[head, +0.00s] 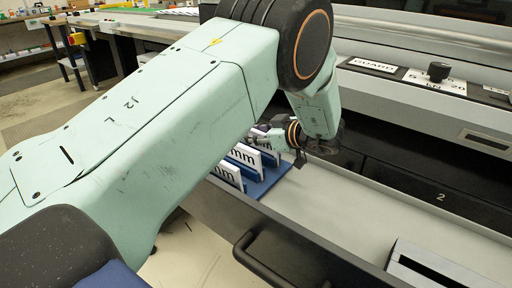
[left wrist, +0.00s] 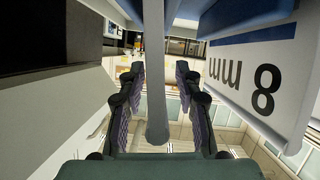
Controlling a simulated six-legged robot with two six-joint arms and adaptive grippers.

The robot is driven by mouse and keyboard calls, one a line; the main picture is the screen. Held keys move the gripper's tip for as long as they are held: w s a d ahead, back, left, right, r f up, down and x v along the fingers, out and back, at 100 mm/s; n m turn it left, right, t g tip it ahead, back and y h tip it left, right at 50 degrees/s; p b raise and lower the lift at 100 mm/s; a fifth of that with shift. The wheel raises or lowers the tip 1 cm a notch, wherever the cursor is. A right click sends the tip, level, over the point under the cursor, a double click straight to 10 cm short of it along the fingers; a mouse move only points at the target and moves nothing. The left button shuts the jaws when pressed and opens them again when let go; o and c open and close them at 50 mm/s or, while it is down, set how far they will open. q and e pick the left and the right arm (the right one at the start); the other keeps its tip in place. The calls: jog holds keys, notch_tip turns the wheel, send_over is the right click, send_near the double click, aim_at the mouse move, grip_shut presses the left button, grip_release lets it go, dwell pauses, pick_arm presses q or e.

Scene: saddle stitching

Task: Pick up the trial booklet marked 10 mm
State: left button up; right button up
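Several white booklets marked "mm" stand on edge in a blue rack (head: 268,182) in the open drawer; one booklet (head: 229,175) is at the near end. Their numbers are hidden behind my left arm in the head view. My left gripper (head: 262,133) is at the far end of the row. In the left wrist view my left gripper (left wrist: 158,105) is open, its two dark padded fingers on either side of a thin grey upright edge (left wrist: 156,75), probably a booklet seen edge-on, with gaps on both sides. Its marking does not show. A booklet marked 8 mm (left wrist: 250,75) is just right of the fingers, upside down.
The drawer floor (head: 350,205) right of the rack is clear. A grey-white block (head: 435,270) lies at the drawer's right. The drawer handle (head: 270,260) is in front. The machine with a knob (head: 438,71) and a GUARD label (head: 373,65) stands behind.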

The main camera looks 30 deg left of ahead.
pick_arm(q)
jog(key=shift+r, duration=0.1)
jog(key=shift+c, duration=0.3)
grip_shut()
